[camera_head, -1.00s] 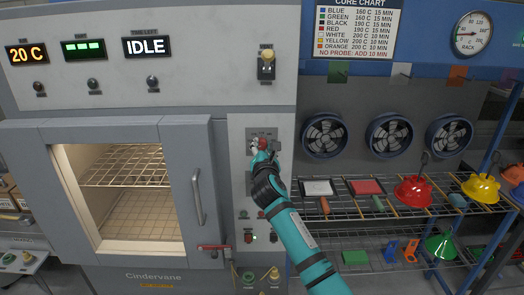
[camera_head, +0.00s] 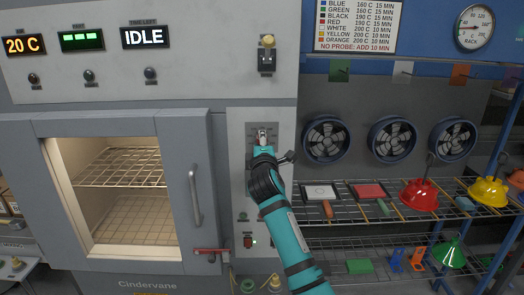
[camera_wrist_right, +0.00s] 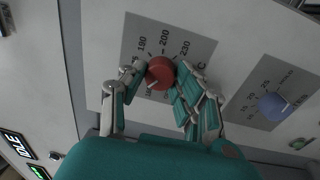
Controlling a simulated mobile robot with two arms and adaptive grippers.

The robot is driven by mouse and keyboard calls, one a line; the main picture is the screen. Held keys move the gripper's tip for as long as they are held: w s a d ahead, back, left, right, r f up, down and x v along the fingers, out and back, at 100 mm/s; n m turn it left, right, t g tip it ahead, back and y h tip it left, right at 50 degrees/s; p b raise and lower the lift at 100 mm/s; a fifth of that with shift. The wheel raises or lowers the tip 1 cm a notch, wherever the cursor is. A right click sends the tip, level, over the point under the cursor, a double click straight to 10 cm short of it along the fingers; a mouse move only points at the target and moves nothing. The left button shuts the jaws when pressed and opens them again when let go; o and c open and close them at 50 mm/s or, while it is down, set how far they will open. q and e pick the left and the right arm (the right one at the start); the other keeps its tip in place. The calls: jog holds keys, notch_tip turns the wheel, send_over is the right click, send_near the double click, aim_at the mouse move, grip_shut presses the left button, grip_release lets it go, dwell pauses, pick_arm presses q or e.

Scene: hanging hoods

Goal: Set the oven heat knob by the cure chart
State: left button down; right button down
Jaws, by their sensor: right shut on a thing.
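The red heat knob (camera_wrist_right: 160,73) sits on a grey dial plate marked 180, 200 and 230, with a °C label, in the right wrist view. Its white pointer line points toward the lower left. My right gripper (camera_head: 262,137) is shut on the knob, fingers on both sides of it, and hides it in the head view. The cure chart (camera_head: 357,25) lists colours with temperatures and minutes, such as red 190 C 15 min and white 200 C 10 min. The oven (camera_head: 203,123) displays 20 C and IDLE. My left gripper is not in view.
A blue knob (camera_wrist_right: 271,104) is on a neighbouring plate. The oven handle (camera_head: 195,195) and a red latch (camera_head: 211,252) are left of my arm. On the rack at right are a red hood (camera_head: 419,195), a yellow hood (camera_head: 489,191) and a green hood (camera_head: 450,252).

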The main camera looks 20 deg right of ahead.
aim_at(261, 106)
jog(key=shift+f+m+g+h+b, duration=0.25)
jog(key=shift+m+b, duration=1.8)
jog(key=shift+m, duration=2)
jog(key=shift+m+g+h+b, duration=0.15)
jog(key=shift+m+h+b, duration=0.2)
jog(key=shift+m+b, duration=2.7)
jog(key=shift+m+p, duration=0.95)
jog(key=shift+m, duration=0.25)
jog(key=c, duration=1)
grip_release()
jog(key=shift+r, duration=0.1)
jog(key=shift+o, duration=0.2)
jog(key=shift+r, duration=0.1)
notch_tip(261, 106, up, 10)
jog(key=shift+f, duration=0.1)
jog(key=shift+a, duration=0.1)
